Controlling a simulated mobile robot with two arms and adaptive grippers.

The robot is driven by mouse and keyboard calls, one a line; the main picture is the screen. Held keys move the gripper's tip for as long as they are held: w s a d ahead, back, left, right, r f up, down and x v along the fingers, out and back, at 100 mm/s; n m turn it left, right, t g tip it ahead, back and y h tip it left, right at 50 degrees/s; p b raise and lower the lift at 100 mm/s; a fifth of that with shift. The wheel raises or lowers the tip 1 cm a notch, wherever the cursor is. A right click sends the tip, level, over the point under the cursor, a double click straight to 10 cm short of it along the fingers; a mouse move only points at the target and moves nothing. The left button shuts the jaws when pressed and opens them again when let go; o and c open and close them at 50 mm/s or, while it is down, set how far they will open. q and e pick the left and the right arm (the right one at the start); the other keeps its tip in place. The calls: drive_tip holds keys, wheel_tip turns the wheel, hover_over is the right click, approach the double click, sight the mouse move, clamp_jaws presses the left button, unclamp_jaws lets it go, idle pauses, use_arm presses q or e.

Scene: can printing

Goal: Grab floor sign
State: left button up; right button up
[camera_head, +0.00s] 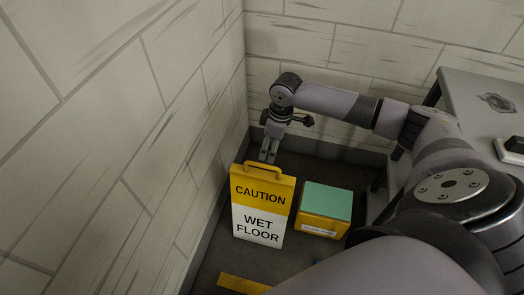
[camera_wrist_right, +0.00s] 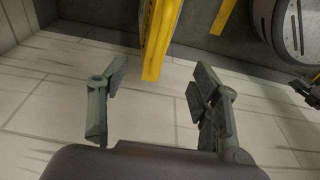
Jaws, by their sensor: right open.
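The yellow and white floor sign (camera_head: 262,208) reads "CAUTION WET FLOOR" and stands upright on the dark floor near the left wall. A yellow handle (camera_head: 263,168) is at its top. My right gripper (camera_head: 269,153) points down just above and behind the handle. In the right wrist view, a yellow edge of the sign (camera_wrist_right: 155,45) lies ahead of the gap between the open fingers (camera_wrist_right: 155,105). The fingers hold nothing. My left gripper is not in view.
A yellow box with a green top (camera_head: 326,205) stands on the floor just right of the sign. A grey table (camera_head: 480,100) is at the right. Tiled block walls (camera_head: 130,110) close in the left and back. A yellow floor strip (camera_head: 243,284) lies in front.

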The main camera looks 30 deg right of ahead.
drive_tip(key=b, duration=0.3)
hover_over(263, 174)
drive_tip(key=f, duration=1.1)
drive_tip(key=shift+s+d+f, duration=0.2)
drive_tip(key=shift+s+f, duration=0.05)
drive_tip(key=shift+f, duration=0.1)
drive_tip(key=shift+w+a+f+b, duration=0.15)
drive_tip(key=shift+f+b, duration=0.15)
drive_tip(key=shift+f, duration=1.05)
drive_tip(key=shift+w+a+f+b, duration=0.15)
drive_tip(key=shift+f+b, duration=0.15)
drive_tip(key=shift+f, duration=1.25)
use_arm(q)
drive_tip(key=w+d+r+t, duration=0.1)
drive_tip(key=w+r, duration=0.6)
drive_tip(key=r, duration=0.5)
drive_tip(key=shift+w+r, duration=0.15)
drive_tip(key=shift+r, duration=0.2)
use_arm(e)
drive_tip(key=shift+c, duration=0.6)
clamp_jaws()
drive_tip(key=shift+w+r, duration=0.1)
